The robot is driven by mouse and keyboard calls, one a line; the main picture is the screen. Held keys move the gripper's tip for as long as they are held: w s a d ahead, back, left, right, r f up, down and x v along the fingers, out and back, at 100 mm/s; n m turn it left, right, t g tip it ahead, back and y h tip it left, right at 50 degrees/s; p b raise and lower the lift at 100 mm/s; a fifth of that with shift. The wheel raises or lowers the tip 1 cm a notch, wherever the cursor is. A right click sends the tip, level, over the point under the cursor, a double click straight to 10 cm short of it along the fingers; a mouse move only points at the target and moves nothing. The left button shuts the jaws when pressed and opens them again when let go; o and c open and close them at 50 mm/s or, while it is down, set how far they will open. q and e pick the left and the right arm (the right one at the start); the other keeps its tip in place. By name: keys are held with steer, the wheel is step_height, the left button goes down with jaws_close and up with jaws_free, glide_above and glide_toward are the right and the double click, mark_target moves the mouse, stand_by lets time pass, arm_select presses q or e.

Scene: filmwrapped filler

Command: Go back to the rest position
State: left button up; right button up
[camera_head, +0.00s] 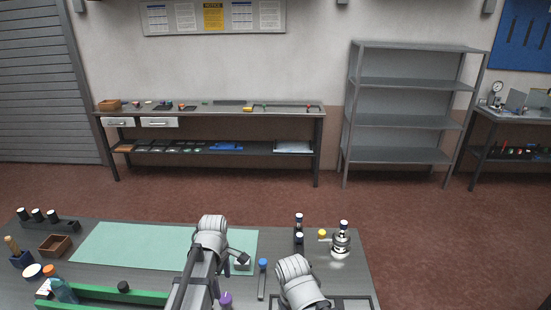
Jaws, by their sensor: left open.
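My left gripper (240,263) is dark and small in this view, at the end of my white and grey left arm. It is open over the right end of the green mat (120,245) on the near table. A small pale piece shows at its fingers, and I cannot tell if it is touched. My right arm's white joint shows at the bottom, right of the left arm, and its gripper is not visible.
A blue-topped tool (262,265) lies right of my left gripper. Dark bottles (298,222) and a metal device (341,242) stand at the table's right. A dark rack (50,221), wooden box (55,246) and green rails (140,292) are at left. The mat's middle is bare.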

mark_target(226, 298)
arm_select(q)
step_height(226, 298, down, 2)
steer(key=b, duration=0.2)
steer(key=shift+d+f+n+b, duration=0.1)
steer(key=shift+d+n+b, duration=0.05)
steer(key=shift+n+b, duration=0.15)
steer(key=shift+w+f+b, duration=0.25)
steer(key=shift+f+b, duration=0.25)
steer(key=shift+f, duration=0.15)
steer(key=shift+s+f, duration=0.1)
steer(key=shift+s, duration=0.05)
